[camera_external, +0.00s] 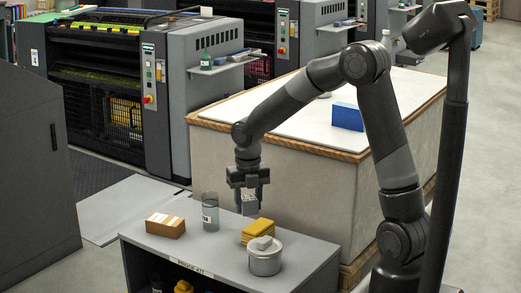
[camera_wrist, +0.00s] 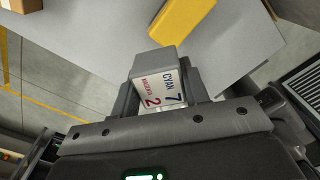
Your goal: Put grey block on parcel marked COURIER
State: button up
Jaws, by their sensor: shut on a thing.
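My gripper (camera_external: 249,203) is above the grey cabinet top, shut on a grey block (camera_external: 249,208). In the wrist view the grey block (camera_wrist: 155,61) sits between the fingers of my gripper (camera_wrist: 158,92) and bears a white label reading CYAN 7 and MAGENTA 2. A small brown parcel (camera_external: 165,228) with pale stripes lies on the cabinet top, left of and apart from my gripper. Its marking is too small to read. A brown corner (camera_wrist: 22,6) shows at the top left of the wrist view.
The yellow thing also shows in the wrist view (camera_wrist: 181,28). Behind is a large pallet stack (camera_external: 290,160) with a blue box (camera_external: 347,117).

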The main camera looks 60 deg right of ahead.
jog(key=w+d+r+m, duration=0.2)
jog(key=w+m, duration=0.3)
jog(key=w, duration=0.4)
jog(key=w+d+r+m, duration=0.1)
jog(key=w+r+m, duration=0.1)
jog(key=w+m, duration=0.45)
jog(key=n, duration=0.1)
send_over(172, 222)
notch_tip(172, 222, down, 7)
jog(key=shift+f, duration=1.95)
jog(key=shift+f, duration=0.15)
jog(key=o, duration=1)
jog(key=shift+c, duration=0.2)
